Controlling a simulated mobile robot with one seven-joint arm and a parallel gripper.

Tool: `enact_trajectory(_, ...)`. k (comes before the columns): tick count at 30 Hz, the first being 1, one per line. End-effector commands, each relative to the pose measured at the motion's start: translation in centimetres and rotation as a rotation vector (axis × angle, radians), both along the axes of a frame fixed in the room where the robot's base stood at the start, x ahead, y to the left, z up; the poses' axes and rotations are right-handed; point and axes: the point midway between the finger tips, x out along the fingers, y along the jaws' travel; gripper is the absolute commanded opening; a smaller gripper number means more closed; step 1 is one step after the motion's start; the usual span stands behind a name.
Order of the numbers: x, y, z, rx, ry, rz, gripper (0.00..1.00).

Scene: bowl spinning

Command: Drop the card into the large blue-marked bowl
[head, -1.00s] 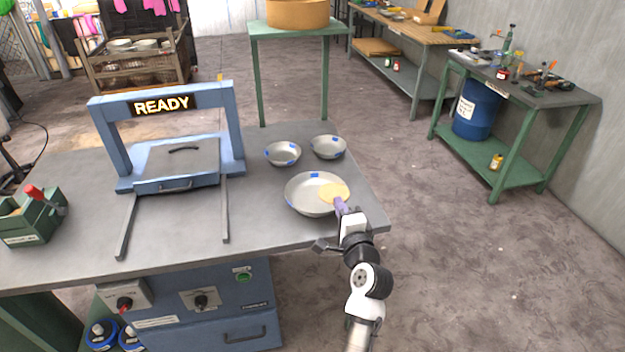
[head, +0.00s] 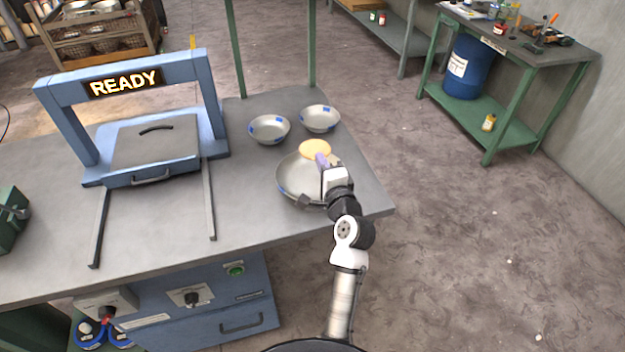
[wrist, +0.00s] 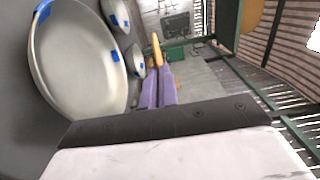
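The large grey bowl (head: 292,176) with blue marks sits near the right edge of the table. It also fills the left of the wrist view (wrist: 75,60). My gripper (head: 321,160) is above the bowl's right side, with its purple fingers (wrist: 159,72) closed together. They are shut on the card (head: 315,149), a thin tan disc, which shows edge-on in the wrist view (wrist: 156,46). In the head view the card overlaps the bowl's far rim; its height above it is hard to tell. My arm hides the bowl's right side.
Two smaller blue-marked bowls, the left one (head: 269,129) and the right one (head: 320,119), stand just behind the large bowl. A blue frame with a READY sign (head: 124,83) stands at the left on the grey table (head: 250,215). Open floor lies to the right.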

Motion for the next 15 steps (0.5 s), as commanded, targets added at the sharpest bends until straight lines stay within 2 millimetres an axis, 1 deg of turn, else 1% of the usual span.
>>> enact_trajectory(1,0.0,0.0,-1.3,0.001,0.001,0.000,0.00)
enact_trajectory(6,0.0,0.0,-3.3,0.001,0.001,0.000,0.00)
enact_trajectory(10,0.0,0.0,-4.0,0.000,0.001,0.000,0.00)
enact_trajectory(15,0.0,0.0,-4.0,0.000,0.000,0.000,0.00)
